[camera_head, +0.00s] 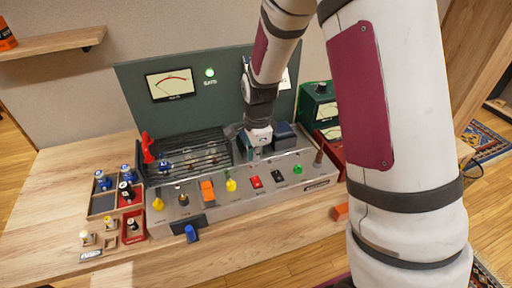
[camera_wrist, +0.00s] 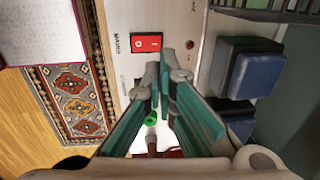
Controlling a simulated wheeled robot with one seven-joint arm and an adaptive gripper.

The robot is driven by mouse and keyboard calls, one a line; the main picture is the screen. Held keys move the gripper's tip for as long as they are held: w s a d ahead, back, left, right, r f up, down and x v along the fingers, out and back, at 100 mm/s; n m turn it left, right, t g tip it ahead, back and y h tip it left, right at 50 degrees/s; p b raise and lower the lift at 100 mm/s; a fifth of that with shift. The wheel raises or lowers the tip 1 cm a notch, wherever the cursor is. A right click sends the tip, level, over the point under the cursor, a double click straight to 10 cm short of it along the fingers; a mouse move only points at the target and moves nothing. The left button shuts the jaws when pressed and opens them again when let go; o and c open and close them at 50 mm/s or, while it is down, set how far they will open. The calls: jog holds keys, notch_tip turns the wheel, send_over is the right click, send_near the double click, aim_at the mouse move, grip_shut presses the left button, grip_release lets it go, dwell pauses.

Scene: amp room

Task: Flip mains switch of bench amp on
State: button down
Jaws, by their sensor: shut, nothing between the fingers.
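The bench amp (camera_head: 222,202) is a grey chassis on the wooden bench, with a row of coloured controls along its front. The mains switch, a red rocker (camera_wrist: 146,42) with white marks, sits by the label MAINS in the wrist view. Which side is pressed in is unclear. My gripper (camera_wrist: 167,68) is shut and empty, its fingertips just below and right of the rocker in the wrist view. They look apart from it. In the head view my gripper (camera_head: 256,156) hangs over the chassis behind the switch row.
Dark blue boxes (camera_head: 284,134) stand close behind my gripper. A green back panel (camera_head: 210,98) has a meter and lit green lamp. Parts trays (camera_head: 103,205) are left.

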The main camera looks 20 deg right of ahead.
aim_at(255, 179)
jog(key=f, duration=0.7)
jog(key=shift+w, duration=0.4)
jog(key=shift+w+f, duration=0.1)
jog(key=shift+f, duration=0.35)
jog(key=shift+w+f, duration=0.25)
jog(key=shift+f, duration=0.25)
jog(key=shift+s+r, duration=0.1)
jog(key=shift+s, duration=0.05)
jog(key=shift+s+r+p, duration=0.35)
jog(key=shift+s+p, duration=0.1)
jog(key=shift+s, duration=0.25)
